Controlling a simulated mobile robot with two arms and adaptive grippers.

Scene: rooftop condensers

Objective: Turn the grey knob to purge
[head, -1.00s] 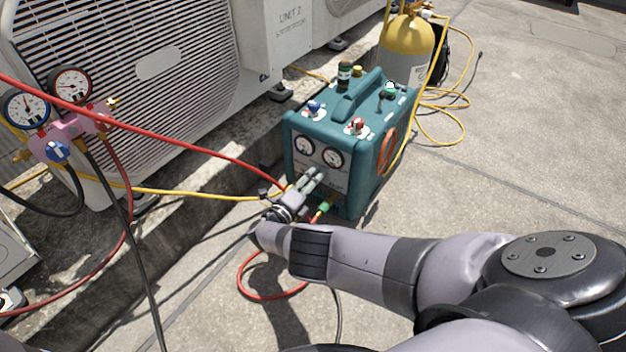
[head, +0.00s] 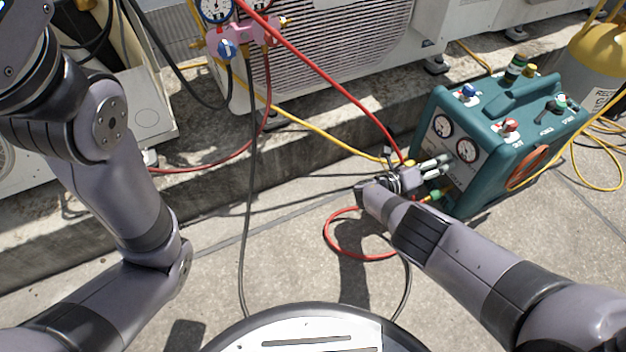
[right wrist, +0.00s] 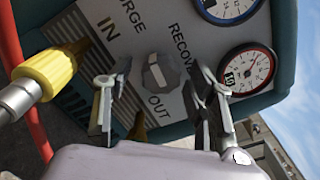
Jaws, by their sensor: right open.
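The grey knob (right wrist: 157,73) is on the front panel of the teal recovery machine (head: 484,176), between the PURGE and RECOVER labels in the right wrist view. A pale mark shows on its face, but I cannot tell its exact setting. My right gripper (right wrist: 154,82) is open, with one finger on each side of the knob. I cannot tell whether the fingers touch it. In the head view my right gripper (head: 442,167) is in front of the panel and the knob is not clearly visible. My left arm shows at the left, its gripper out of view.
A yellow hose fitting (right wrist: 50,74) is beside the left finger. Red (head: 345,85) and yellow (head: 320,132) hoses run to the machine. A yellow-topped cylinder (head: 600,55) stands behind it. The pink gauge manifold (head: 240,40) hangs at upper left.

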